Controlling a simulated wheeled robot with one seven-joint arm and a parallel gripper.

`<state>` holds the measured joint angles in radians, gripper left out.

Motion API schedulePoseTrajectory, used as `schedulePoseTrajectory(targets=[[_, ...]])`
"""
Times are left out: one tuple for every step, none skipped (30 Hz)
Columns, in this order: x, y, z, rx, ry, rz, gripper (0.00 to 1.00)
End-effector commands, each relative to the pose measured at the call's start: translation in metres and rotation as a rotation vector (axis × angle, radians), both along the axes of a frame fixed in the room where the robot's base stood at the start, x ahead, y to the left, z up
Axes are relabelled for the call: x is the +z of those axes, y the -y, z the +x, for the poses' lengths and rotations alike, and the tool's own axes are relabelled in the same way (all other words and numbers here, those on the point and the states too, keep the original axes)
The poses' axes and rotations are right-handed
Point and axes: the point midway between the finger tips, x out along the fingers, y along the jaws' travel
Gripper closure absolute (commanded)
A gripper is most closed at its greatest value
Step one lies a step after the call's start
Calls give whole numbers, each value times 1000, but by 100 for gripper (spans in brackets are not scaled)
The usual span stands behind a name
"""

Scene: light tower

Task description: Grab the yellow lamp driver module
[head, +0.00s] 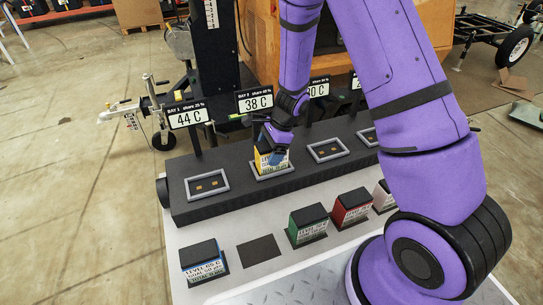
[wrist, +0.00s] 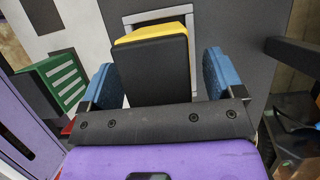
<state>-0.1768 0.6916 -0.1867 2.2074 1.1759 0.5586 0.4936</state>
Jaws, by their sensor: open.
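The yellow lamp driver module (head: 267,167), with a dark top, stands upright at the bay 2 socket frame on the long dark base, under the sign reading 38 C. My gripper (head: 276,138) is over it from above and hides part of its top. In the wrist view the module (wrist: 153,70) shows its black top and a yellow edge between two blue fingers. The fingers are spread, with a visible gap on the right side. On the left the finger is close to the module, and I cannot tell whether it touches.
Bay 1's socket (head: 207,185) and the bays to the right (head: 327,150) are empty. A blue module (head: 204,263), a green one (head: 307,224), a red one (head: 351,208) and a white one (head: 384,197) stand in front. A dark pad (head: 258,250) is bare. Bay signs stand behind.

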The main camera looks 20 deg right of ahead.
Motion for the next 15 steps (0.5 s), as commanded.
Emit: schedulePoseTrajectory(targets=[[0, 0, 0, 0, 0, 0, 13], [0, 0, 0, 0, 0, 0, 13], [0, 0, 0, 0, 0, 0, 13], [0, 0, 0, 0, 0, 0, 13], [0, 0, 0, 0, 0, 0, 13], [-1, 0, 0, 0, 0, 0, 13], [-1, 0, 0, 0, 0, 0, 13], [-1, 0, 0, 0, 0, 0, 13], [-2, 0, 0, 0, 0, 0, 13], [-2, 0, 0, 0, 0, 0, 13], [-3, 0, 0, 0, 0, 0, 13], [-3, 0, 0, 0, 0, 0, 17], [-3, 0, 0, 0, 0, 0, 24], [-3, 0, 0, 0, 0, 0, 31], [-3, 0, 0, 0, 0, 0, 40]])
